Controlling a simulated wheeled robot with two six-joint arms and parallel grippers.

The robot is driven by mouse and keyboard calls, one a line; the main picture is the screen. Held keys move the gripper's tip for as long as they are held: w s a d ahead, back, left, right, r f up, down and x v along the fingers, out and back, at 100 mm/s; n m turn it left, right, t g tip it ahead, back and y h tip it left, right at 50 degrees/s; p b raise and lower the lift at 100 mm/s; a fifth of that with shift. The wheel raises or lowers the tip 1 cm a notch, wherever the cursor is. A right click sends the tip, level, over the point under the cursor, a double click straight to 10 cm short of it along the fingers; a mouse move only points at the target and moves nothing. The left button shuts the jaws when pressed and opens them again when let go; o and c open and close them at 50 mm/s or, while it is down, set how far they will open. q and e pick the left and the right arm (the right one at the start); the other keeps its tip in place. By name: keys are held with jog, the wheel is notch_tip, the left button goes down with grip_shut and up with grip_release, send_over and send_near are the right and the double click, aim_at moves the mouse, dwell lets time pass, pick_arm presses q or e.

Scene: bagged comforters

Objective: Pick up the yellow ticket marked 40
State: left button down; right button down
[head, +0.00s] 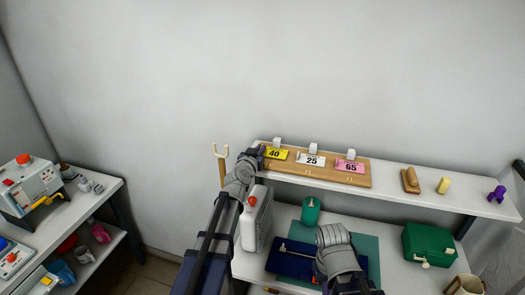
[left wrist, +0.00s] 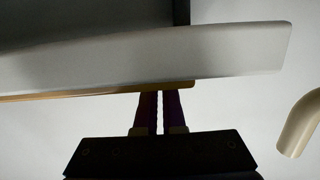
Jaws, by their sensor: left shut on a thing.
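The yellow ticket marked 40 (head: 276,154) lies at the left end of a wooden board (head: 325,175) on the upper shelf. My left gripper (head: 261,154) is at the ticket's left edge, shut on it. In the left wrist view the purple fingers (left wrist: 160,108) are close together, with their tips at a thin yellowish edge (left wrist: 182,85) under the pale shelf (left wrist: 220,55). The exact contact is hard to see. My right arm shows low in the middle of the head view, but its gripper cannot be made out.
A white ticket marked 25 (head: 311,160) and a pink ticket marked 65 (head: 350,167) share the board. A wooden forked peg (head: 221,160) stands left of the shelf. A white jug (head: 256,220), a green cup (head: 311,211) and a green case (head: 429,244) stand below.

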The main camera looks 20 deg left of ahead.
notch_tip(320, 180, up, 10)
jog(key=p, duration=0.9)
jog(key=shift+f, duration=0.15)
